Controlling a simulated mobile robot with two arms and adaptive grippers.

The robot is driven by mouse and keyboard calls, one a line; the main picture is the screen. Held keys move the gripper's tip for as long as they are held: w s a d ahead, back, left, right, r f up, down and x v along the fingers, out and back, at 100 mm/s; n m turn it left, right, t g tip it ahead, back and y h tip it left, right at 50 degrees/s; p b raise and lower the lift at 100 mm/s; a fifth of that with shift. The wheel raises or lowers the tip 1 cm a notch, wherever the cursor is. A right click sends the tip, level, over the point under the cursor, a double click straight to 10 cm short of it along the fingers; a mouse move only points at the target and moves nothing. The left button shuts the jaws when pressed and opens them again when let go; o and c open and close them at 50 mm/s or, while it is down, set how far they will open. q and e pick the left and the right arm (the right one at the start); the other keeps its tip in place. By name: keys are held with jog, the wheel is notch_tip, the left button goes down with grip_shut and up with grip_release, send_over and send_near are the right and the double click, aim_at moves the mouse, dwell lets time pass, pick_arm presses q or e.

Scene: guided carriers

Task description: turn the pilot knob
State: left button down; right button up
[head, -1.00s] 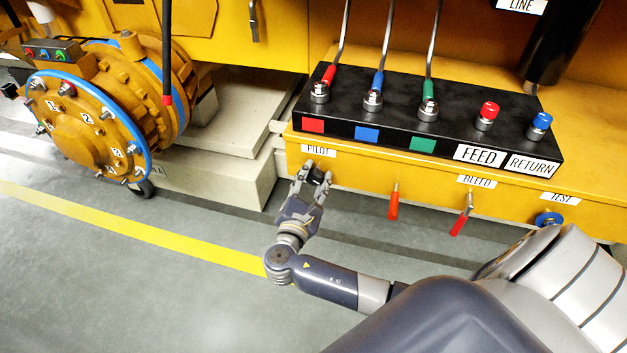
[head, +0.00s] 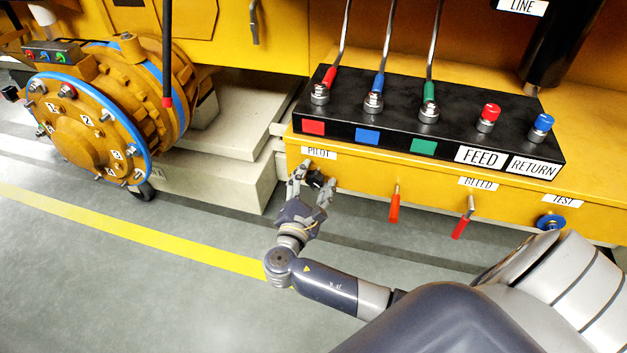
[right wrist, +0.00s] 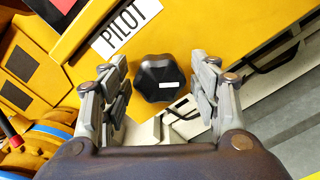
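The pilot knob (head: 315,179) is a black lobed knob on the yellow front face, just below the PILOT label (head: 319,153). In the right wrist view the knob (right wrist: 161,77) shows a small white mark on its lower right part. My right gripper (head: 313,178) is open, with one finger on each side of the knob. In the right wrist view its fingers (right wrist: 162,88) stand apart from the knob, with yellow panel showing in the gaps. My left gripper is not in view.
A black block (head: 390,125) with several levers and two capped fittings sits above the knob. Two red-handled levers (head: 394,205) and a blue TEST fitting (head: 550,222) are to the right. An orange wheeled drum (head: 95,135) stands left. The floor below is clear.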

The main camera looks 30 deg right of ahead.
jog(key=v, duration=1.2)
dwell(0.3)
jog(key=s+d+f+m+g+y, duration=0.1)
jog(key=s+f+g+y, duration=0.25)
jog(key=f, duration=1.35)
jog(key=s+f+m+g+y, duration=0.15)
jog(key=s+f+y, duration=0.35)
jog(key=f, duration=1.2)
jog(key=s+f+m+g+y, duration=0.2)
jog(key=s+f+m, duration=0.5)
jog(key=s, duration=0.7)
jog(key=s+f+m+g+y, duration=0.3)
jog(key=s+f+m, duration=0.4)
jog(key=s+f, duration=0.3)
jog(key=s, duration=0.4)
jog(key=shift+a+f+g, duration=0.2)
jog(key=shift+a+g, duration=0.1)
jog(key=shift+a, duration=0.1)
jog(key=shift+s, duration=0.1)
